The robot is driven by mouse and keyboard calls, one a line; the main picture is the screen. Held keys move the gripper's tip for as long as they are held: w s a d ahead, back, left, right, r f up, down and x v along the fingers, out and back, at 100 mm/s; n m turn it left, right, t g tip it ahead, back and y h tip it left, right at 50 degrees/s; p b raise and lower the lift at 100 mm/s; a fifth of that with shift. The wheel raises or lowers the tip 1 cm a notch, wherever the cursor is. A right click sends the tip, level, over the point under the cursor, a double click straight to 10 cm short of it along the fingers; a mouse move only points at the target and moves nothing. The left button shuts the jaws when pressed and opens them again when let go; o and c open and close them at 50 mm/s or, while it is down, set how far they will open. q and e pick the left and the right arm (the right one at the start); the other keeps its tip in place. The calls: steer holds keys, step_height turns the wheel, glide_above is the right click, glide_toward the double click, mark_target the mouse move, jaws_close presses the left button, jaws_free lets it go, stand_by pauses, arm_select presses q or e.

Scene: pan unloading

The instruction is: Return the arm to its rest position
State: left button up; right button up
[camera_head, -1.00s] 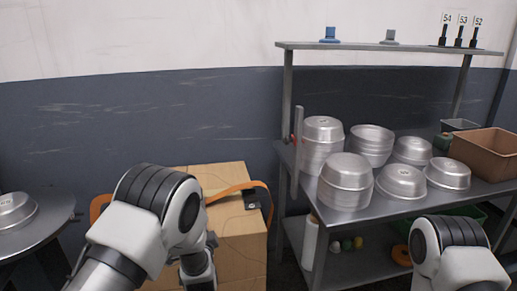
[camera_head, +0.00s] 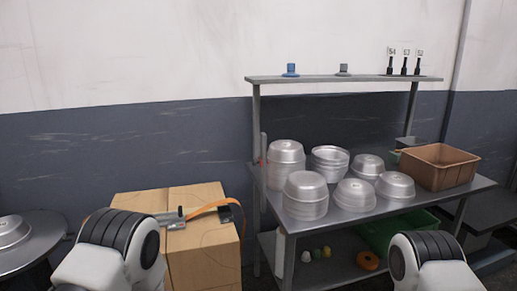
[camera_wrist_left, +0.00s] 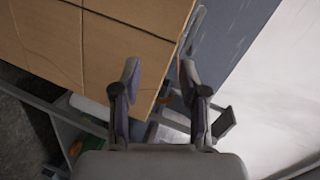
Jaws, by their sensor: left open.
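My left arm (camera_head: 122,243) comes in at the lower left of the head view, in front of the cardboard box (camera_head: 205,262). I cannot make out the left gripper there. In the left wrist view my left gripper (camera_wrist_left: 159,69) is open, its two fingers apart with nothing between them. The brown face of the box (camera_wrist_left: 110,35) shows beyond them. My right arm (camera_head: 428,255) shows only as a link at the lower right of the head view; its gripper is out of frame. Several upturned metal pans (camera_head: 305,195) stand, some in stacks, on the metal bench (camera_head: 335,223).
A round metal table (camera_head: 35,255) with a pan (camera_head: 12,230) is at the left. The box bears an orange strap (camera_head: 205,207). A brown crate (camera_head: 440,165) stands on the bench's right. An upper shelf (camera_head: 340,78) and a green bin (camera_head: 385,235) are above and below.

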arm_select(q)
steer(key=s+f+n+g+h+p, duration=0.1)
steer(key=s+f+n+g, duration=0.2)
steer(key=s, duration=1)
steer(key=s+d+f+n+g+h+p, duration=0.1)
steer(key=s+n+g, duration=0.3)
steer(key=s, duration=0.9)
steer(key=s+d+f+n+g+h+p, duration=0.1)
steer(key=s+f+n+g+h+p, duration=0.2)
steer(key=s+g, duration=0.4)
steer(key=s+f+n, duration=0.1)
steer(key=s, duration=0.5)
steer(key=shift+s+f+n, duration=0.15)
steer(key=shift+f+n, duration=0.15)
